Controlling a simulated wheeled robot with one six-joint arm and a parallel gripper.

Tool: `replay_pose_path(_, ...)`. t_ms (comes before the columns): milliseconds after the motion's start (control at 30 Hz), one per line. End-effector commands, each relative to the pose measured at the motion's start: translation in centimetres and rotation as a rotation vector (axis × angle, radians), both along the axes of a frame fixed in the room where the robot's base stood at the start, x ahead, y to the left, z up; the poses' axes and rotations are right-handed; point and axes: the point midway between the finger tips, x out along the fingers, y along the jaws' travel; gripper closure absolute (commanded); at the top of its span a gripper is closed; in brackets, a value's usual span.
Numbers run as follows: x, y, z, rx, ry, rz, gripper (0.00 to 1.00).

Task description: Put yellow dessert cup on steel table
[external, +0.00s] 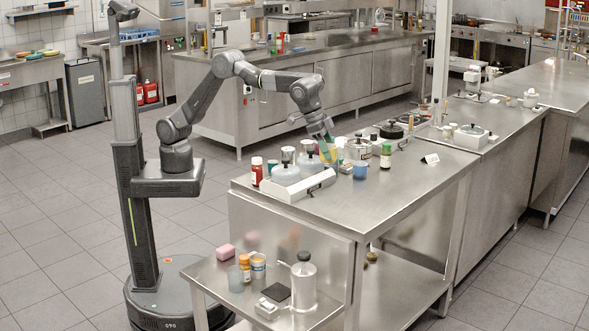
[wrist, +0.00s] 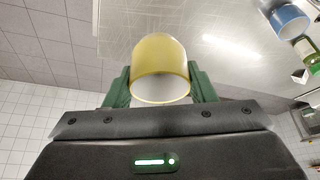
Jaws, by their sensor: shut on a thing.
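The yellow dessert cup (wrist: 160,66) sits between the green fingers of my gripper (wrist: 160,88) in the wrist view, with its open rim facing the camera. My gripper is shut on it. In the external view my gripper (external: 328,148) points down over the steel table (external: 425,178), among the items at its far left part. The cup is small and partly hidden there, so I cannot tell whether its base touches anything. The steel top (wrist: 225,28) also shows behind the cup in the wrist view.
A blue cup (external: 360,170) and a green bottle (external: 386,156) stand right of my gripper. A white double-burner unit (external: 312,186) and a red bottle (external: 257,171) stand left of it.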

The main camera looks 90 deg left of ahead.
Motion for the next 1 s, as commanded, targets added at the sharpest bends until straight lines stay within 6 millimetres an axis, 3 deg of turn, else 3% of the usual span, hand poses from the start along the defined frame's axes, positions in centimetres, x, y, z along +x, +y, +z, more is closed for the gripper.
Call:
replay_pose_path(100, 1.0, 0.2, -0.8, 0.000, 0.001, 0.017, 0.74)
replay_pose_path(300, 0.9, 0.2, -4.1, 0.001, 0.001, 0.016, 0.74)
replay_pose_path(567, 0.9, 0.2, -5.7, 0.000, 0.000, 0.015, 0.74)
replay_pose_path(800, 0.9, 0.2, -9.9, 0.002, 0.002, 0.015, 0.74)
replay_pose_path(1000, 0.9, 0.2, -11.6, 0.000, 0.000, 0.014, 0.74)
